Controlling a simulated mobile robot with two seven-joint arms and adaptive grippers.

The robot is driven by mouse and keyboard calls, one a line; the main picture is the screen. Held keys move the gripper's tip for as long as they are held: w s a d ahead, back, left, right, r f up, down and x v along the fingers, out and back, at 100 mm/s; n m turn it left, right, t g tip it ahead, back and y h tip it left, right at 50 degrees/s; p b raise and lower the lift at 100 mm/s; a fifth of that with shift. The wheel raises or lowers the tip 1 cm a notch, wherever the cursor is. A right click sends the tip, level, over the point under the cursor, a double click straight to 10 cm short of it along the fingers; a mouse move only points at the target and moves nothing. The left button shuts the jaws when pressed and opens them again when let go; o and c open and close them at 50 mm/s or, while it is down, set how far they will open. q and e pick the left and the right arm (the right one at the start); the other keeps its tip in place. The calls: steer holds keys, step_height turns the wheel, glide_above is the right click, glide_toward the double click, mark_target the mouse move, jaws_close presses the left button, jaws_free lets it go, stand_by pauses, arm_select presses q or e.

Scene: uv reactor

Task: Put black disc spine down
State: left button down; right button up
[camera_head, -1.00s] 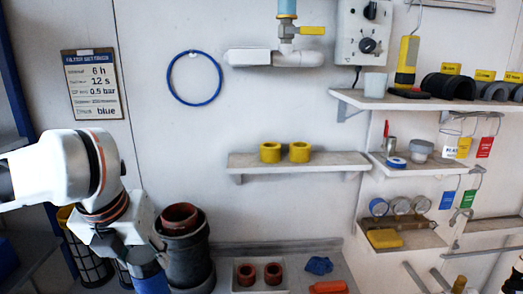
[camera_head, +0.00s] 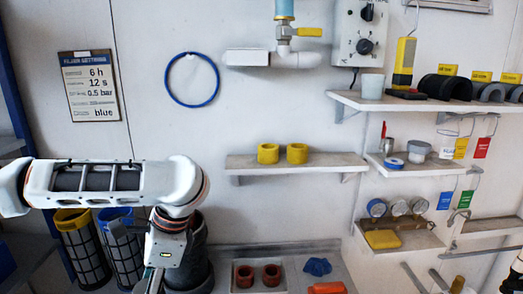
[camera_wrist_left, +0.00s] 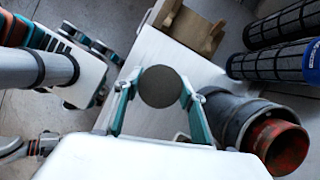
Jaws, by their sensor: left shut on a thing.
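The black disc (camera_wrist_left: 160,86) shows in the left wrist view as a dark round face between the two teal fingers of my left gripper (camera_wrist_left: 160,92). The gripper is shut on it, with one finger at each side of the disc. The disc's round face is turned to the wrist camera, and its other side is hidden. In the head view my left wrist comes down at the lower left, in front of a dark grey pipe (camera_head: 198,262). The fingers and disc cannot be made out there. My right gripper cannot be seen.
Mesh cylinders with a yellow top (camera_head: 72,218) and a blue top (camera_head: 116,215) stand at the left. The pipe, with a red-brown inner ring (camera_wrist_left: 280,147), stands beside the gripper. A tray (camera_head: 240,287) holds two red-brown rings. A wall shelf (camera_head: 290,162) holds two yellow rings.

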arm_select(q)
steer(key=f+n, duration=0.1)
steer(key=n, duration=0.1)
steer(key=f+n+g+h, duration=0.1)
steer(key=n, duration=0.2)
steer(key=a+f+n+g+h, duration=0.1)
steer(key=n, duration=0.4)
steer(key=f+n+h, duration=0.1)
steer(key=n, duration=0.1)
steer(key=f+n+h, duration=0.1)
steer(key=shift+a+n+g, duration=0.4)
steer(key=shift+r, duration=0.1)
